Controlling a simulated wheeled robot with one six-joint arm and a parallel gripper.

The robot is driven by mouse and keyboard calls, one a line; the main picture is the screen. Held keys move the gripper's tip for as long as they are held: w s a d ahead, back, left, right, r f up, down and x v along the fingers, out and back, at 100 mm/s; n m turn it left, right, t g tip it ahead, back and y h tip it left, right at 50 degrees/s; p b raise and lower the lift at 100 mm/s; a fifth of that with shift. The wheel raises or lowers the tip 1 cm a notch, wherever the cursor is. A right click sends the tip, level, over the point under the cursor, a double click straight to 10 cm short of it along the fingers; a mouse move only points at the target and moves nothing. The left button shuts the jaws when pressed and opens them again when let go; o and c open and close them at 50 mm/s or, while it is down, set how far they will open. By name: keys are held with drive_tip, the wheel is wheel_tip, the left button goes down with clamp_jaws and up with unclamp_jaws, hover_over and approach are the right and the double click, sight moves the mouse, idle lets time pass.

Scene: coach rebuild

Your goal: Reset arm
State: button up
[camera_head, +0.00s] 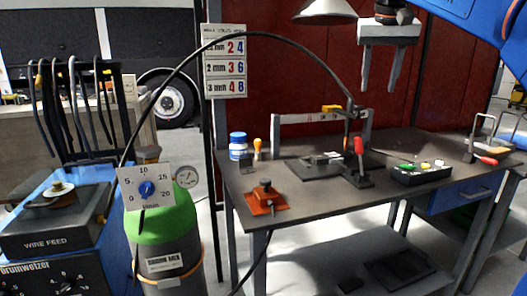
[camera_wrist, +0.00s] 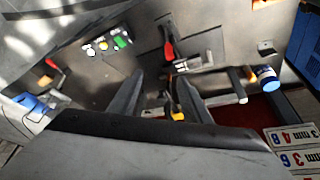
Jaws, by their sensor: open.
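My gripper (camera_head: 379,89) hangs at the upper right of the head view, fingers pointing down and apart, with nothing between them. It is above and behind the right part of the dark workbench (camera_head: 330,205) and touches nothing. My blue arm (camera_head: 470,30) shows at the top right corner. On the bench, a clamp fixture with a red handle (camera_head: 359,146) stands in the middle; the handle also shows in the wrist view (camera_wrist: 169,50).
A control box with coloured buttons (camera_head: 421,174), an orange block (camera_head: 265,198) and a blue-and-white jar (camera_head: 238,146) stand on the bench. A lamp shade (camera_head: 325,12) hangs left of my gripper. A green-topped gas cylinder (camera_head: 165,235) and wire feeder (camera_head: 55,225) stand left.

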drive_tip(key=s+f+n, duration=0.1)
drive_tip(key=s+f, duration=0.9)
drive_tip(key=f, duration=0.4)
drive_tip(key=s+f+n+y, duration=0.1)
drive_tip(key=s+f, duration=0.9)
drive_tip(key=f, duration=0.4)
drive_tip(key=s+f+n, duration=0.1)
drive_tip(key=s+f, duration=0.9)
drive_tip(key=f, duration=0.4)
drive_tip(key=shift+s+a, duration=0.35)
